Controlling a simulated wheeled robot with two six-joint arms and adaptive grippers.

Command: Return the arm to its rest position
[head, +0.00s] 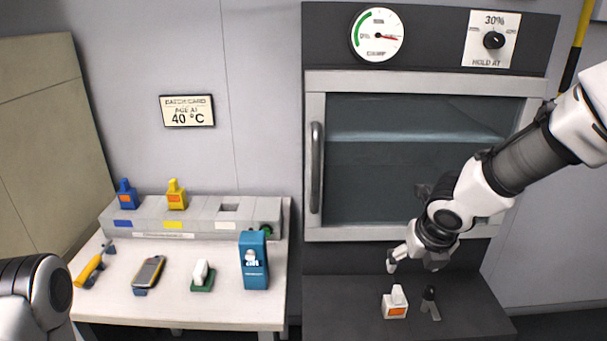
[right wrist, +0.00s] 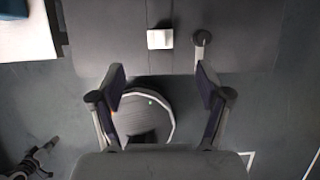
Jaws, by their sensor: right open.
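My right gripper (head: 413,262) hangs above the dark bench in front of the closed glass-fronted cabinet (head: 314,170). In the right wrist view, my right gripper (right wrist: 161,75) shows its two fingers spread wide with nothing between them. A white bottle-shaped piece with an orange label (head: 396,303) stands on the bench below it, apart from the fingers. It also shows as a white block in the right wrist view (right wrist: 160,39). My left arm shows only as a link at the lower left edge; its gripper is out of view.
A small dark grey piece (head: 430,303) stands beside the white one. The left table (head: 180,309) carries a grey rack (head: 205,225) with blue (head: 127,197) and yellow (head: 176,197) pieces, a meter (head: 149,272) and a blue holder (head: 254,263). The bench's right part is clear.

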